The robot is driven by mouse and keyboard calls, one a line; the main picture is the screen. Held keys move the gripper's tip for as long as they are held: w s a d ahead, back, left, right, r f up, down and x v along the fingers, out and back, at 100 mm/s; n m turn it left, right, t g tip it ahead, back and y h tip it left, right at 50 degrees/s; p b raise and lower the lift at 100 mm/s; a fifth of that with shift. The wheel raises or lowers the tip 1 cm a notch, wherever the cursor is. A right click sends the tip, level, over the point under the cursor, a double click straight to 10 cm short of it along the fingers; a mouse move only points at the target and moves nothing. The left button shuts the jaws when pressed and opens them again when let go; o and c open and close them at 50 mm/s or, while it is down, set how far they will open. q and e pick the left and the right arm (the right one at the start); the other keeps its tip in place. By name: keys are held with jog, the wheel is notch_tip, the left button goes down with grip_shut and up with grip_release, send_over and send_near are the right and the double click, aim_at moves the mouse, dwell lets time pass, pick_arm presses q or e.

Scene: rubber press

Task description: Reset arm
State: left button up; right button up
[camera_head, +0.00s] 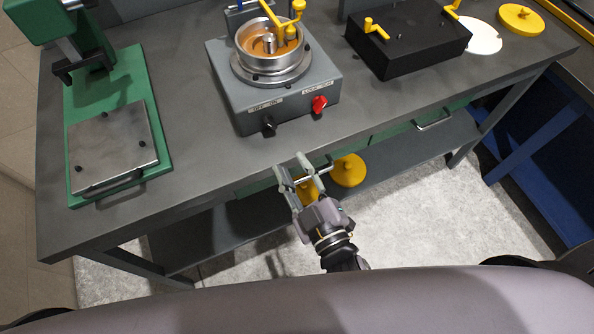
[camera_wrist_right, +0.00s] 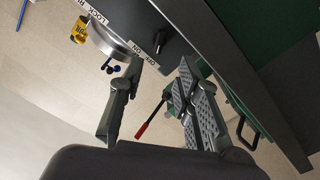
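My right gripper (camera_head: 292,172) is in front of the workbench's front edge, below the grey control box in the head view. Its fingers are spread apart with nothing between them. The right wrist view also shows the two fingers (camera_wrist_right: 155,105) apart and empty. My left gripper does not show in either view.
The grey workbench (camera_head: 190,120) bears a green press (camera_head: 115,88) at left, a grey box (camera_head: 270,90) with a metal bowl and red knob, and a black box (camera_head: 408,42). Yellow round parts (camera_head: 348,170) show below the bench edge. Floor in front is clear.

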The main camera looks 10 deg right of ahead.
jog(key=shift+s+d, duration=0.2)
jog(key=shift+s, duration=0.25)
jog(key=s+d+f+m+g+h, duration=0.1)
jog(key=s+d+f+g, duration=0.15)
jog(key=f, duration=0.95)
jog(key=s+d+f+m+g+h, duration=0.1)
jog(key=s+f+g, duration=0.2)
jog(key=f, duration=0.9)
jog(key=s+d+f+m+g, duration=0.1)
jog(key=s+f+g, duration=0.2)
jog(key=f, duration=0.9)
jog(key=s+d+f+m+g+h, duration=0.1)
jog(key=s+d+f+m+g, duration=0.1)
jog(key=s+d+f+g, duration=0.2)
jog(key=s+d+f+m+g+h, duration=0.2)
jog(key=s+d+f+g, duration=0.1)
jog(key=s+d+f, duration=0.8)
jog(key=s+f, duration=0.2)
jog(key=s, duration=0.2)
jog(key=shift+s+g+h, duration=0.3)
jog(key=shift+s+g, duration=0.05)
jog(key=shift+s, duration=0.05)
